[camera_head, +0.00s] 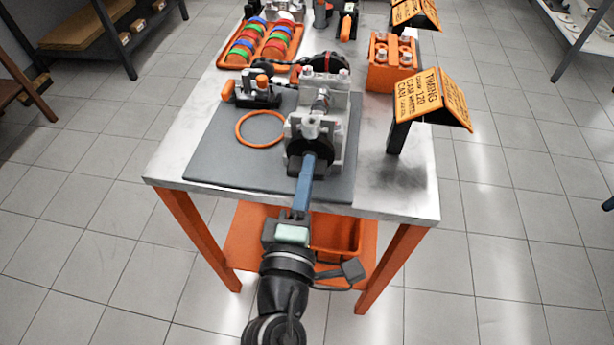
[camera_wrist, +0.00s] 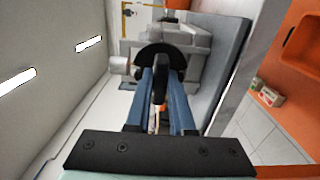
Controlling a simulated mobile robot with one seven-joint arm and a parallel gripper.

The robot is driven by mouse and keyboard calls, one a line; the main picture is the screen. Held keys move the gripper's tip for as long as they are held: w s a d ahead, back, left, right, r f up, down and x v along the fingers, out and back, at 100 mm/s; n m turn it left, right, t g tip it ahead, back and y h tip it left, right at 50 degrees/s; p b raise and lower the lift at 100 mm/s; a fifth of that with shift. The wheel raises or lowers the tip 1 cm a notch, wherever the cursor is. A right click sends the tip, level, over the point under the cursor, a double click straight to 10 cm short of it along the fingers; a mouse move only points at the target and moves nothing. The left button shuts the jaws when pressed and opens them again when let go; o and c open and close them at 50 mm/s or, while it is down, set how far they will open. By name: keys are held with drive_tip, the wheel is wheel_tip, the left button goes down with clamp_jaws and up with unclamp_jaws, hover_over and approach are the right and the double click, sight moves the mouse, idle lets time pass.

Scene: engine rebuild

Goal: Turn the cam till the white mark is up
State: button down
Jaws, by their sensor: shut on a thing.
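The grey engine block (camera_head: 335,112) stands on the dark mat at the near part of the table. A black round cam wheel (camera_head: 297,146) is on its near face; in the wrist view it shows as a dark disc (camera_wrist: 150,52) with a dark bar standing out from it. My gripper (camera_head: 310,160) reaches in from the front, its long blue fingers shut on the cam's dark bar; in the wrist view the gripper (camera_wrist: 160,82) has a finger on each side of that bar. The fingers hide part of the cam. I cannot make out a white mark on it.
An orange ring (camera_head: 240,136) lies on the mat (camera_head: 215,165) left of the block. A timing sign (camera_head: 432,97) stands to the right, with an orange holder (camera_head: 392,75) behind it. An orange tray (camera_head: 232,58) of coloured rings is at the back left.

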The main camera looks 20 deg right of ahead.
idle(0.4)
drive_tip(key=c, duration=0.8)
unclamp_jaws()
drive_tip(key=b+v, duration=0.2)
drive_tip(key=v, duration=1.1)
